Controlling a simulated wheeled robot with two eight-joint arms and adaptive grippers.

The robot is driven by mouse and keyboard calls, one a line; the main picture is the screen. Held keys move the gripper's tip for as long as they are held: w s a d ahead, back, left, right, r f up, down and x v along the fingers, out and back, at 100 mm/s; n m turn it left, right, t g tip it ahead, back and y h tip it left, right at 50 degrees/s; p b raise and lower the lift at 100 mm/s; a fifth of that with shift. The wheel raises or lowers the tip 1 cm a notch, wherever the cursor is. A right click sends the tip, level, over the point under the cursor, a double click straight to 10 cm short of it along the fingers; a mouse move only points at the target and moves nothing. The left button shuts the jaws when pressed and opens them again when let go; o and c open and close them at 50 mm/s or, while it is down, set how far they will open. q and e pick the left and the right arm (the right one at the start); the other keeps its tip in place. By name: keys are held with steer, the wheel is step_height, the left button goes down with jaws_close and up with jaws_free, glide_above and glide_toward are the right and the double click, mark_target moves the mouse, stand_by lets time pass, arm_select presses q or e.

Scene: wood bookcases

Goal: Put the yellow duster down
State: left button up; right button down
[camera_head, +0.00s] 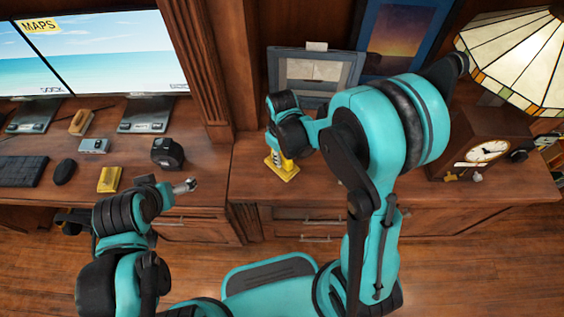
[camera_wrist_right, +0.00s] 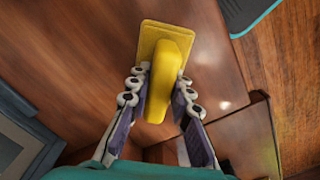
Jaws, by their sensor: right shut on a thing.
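The yellow duster (camera_head: 284,172) is at the left end of the right-hand wooden desk, below my right gripper (camera_head: 276,154). In the right wrist view, the fingers of my right gripper (camera_wrist_right: 160,95) are shut on the duster's raised yellow handle (camera_wrist_right: 172,65). Its flat pad (camera_wrist_right: 150,36) faces the brown wood surface; I cannot tell whether it touches. My left gripper (camera_head: 186,187) is in front of the left desk, apart from the duster; its fingers are too small to read.
A picture frame (camera_head: 312,69) stands behind the duster, and a clock (camera_head: 485,152) and lamp (camera_head: 520,50) are at right. The left desk holds monitors, a keyboard (camera_head: 22,171), a black tape measure (camera_head: 167,153) and another yellow item (camera_head: 109,179). Bare desktop (camera_head: 250,180) surrounds the duster.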

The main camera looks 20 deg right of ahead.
step_height(320, 180, down, 2)
steer(key=shift+f+b, duration=0.1)
steer(key=shift+b, duration=0.2)
steer(key=c, duration=1.8)
jaws_free()
steer(key=shift+f, duration=0.1)
steer(key=o, duration=0.4)
steer(key=shift+o, duration=0.2)
